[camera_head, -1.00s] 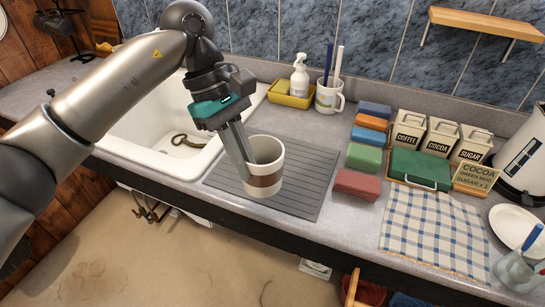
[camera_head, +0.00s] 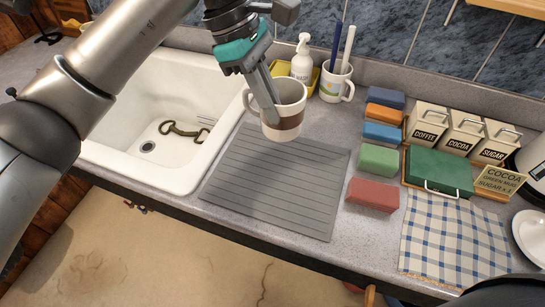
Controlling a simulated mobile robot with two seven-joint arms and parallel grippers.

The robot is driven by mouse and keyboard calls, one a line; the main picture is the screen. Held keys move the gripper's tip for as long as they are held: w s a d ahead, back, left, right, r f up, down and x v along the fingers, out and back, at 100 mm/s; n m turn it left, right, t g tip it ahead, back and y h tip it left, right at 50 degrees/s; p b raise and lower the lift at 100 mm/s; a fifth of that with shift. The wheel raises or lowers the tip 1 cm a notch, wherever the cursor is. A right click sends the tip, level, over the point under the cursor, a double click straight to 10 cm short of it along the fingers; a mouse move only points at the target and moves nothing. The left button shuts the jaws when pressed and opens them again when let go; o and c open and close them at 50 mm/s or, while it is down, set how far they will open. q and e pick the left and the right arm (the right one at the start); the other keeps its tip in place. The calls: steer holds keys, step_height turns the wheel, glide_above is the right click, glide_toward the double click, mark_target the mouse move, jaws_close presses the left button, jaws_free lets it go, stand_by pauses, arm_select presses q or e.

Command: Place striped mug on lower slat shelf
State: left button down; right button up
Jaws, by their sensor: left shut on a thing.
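The striped mug (camera_head: 290,97), white with a brown band, is upright near the far edge of the grey ribbed mat (camera_head: 270,190). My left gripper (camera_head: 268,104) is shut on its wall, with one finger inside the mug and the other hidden. The mug appears raised above the counter. A wooden shelf (camera_head: 512,5) on the blue tiled wall is cut off at the top right; I cannot tell whether it is the lower slat shelf. My right gripper is not in view.
A white sink (camera_head: 180,165) lies left of the mat. A soap bottle (camera_head: 302,60) and a mug with brushes (camera_head: 336,82) stand behind. Several coloured blocks (camera_head: 380,160), canisters (camera_head: 463,140), a green box (camera_head: 440,168) and a checked cloth (camera_head: 455,235) fill the right side.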

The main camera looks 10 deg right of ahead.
arm_select(q)
step_height(320, 180, down, 14)
steer(key=shift+f+p, duration=0.1)
steer(key=shift+p, duration=0.2)
steer(key=shift+w+f, duration=0.1)
steer(key=shift+f, duration=0.1)
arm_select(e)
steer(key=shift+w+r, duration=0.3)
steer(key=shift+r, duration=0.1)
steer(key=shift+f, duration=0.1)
arm_select(q)
steer(key=shift+f, duration=0.15)
steer(key=c, duration=1)
jaws_free()
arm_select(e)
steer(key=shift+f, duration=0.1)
